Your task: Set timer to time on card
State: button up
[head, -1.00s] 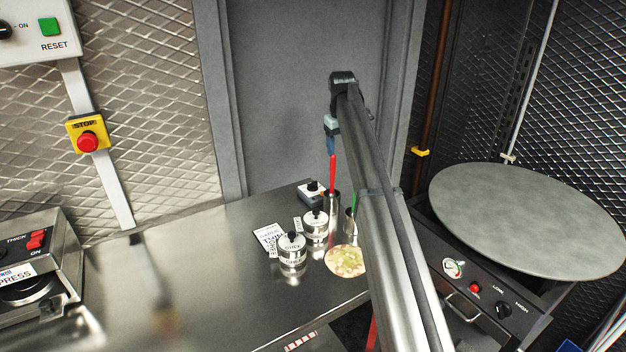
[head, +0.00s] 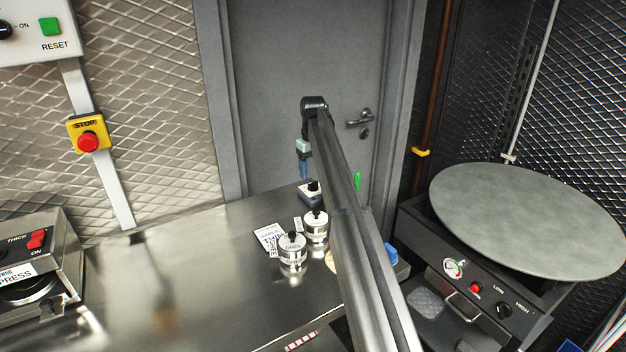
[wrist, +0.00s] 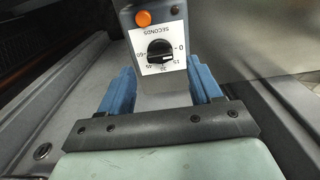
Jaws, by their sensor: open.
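The timer (head: 311,194), a small dark box with a black knob, stands at the table's far edge. In the wrist view the timer (wrist: 174,86) shows a white dial face reading SECONDS upside down, a black knob (wrist: 159,52) and an orange button (wrist: 143,18). The knob's exact setting is hard to tell. My gripper (head: 304,176) is just above the timer in the head view. Its blue fingers (wrist: 163,82) are open, either side of the timer's lower part, apparently empty. A white card (head: 268,238) with dark print lies on the table; its time is unreadable.
My arm hides most of a flatbread (head: 330,262). A round griddle (head: 530,220) is at right. The table's left middle is clear.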

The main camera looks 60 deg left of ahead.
aim_at(313, 185)
jog(key=shift+f, duration=1.95)
jog(key=shift+c, duration=0.4)
jog(key=c, duration=1)
jog(key=shift+o, duration=0.2)
jog(key=shift+m, duration=0.4)
jog(key=m, duration=0.3)
jog(key=shift+m, duration=2.4)
